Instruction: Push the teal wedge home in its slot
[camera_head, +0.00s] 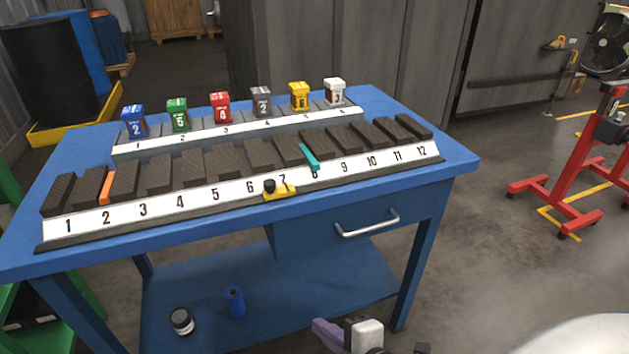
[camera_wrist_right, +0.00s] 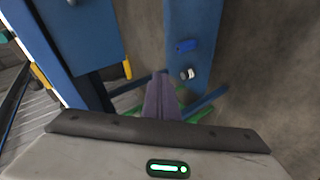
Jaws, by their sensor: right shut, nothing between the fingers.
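The teal wedge (camera_head: 309,157) stands in the dark block row on the blue table, between the blocks above labels 7 and 8. Its lower front end overlaps the top of the white number strip near the 8. How deep it sits is hard to tell. My right gripper (camera_head: 330,332) is low in front of the table, well below the tabletop and away from the wedge. Its purple fingers are together and empty in the right wrist view (camera_wrist_right: 160,98). My left gripper is not in view.
An orange wedge (camera_head: 106,187) stands between blocks near labels 2 and 3. A yellow piece with a black knob (camera_head: 279,190) sits on the strip by 7. Several coloured numbered blocks stand on the rear rack (camera_head: 240,131). The drawer handle (camera_head: 368,224) juts out in front.

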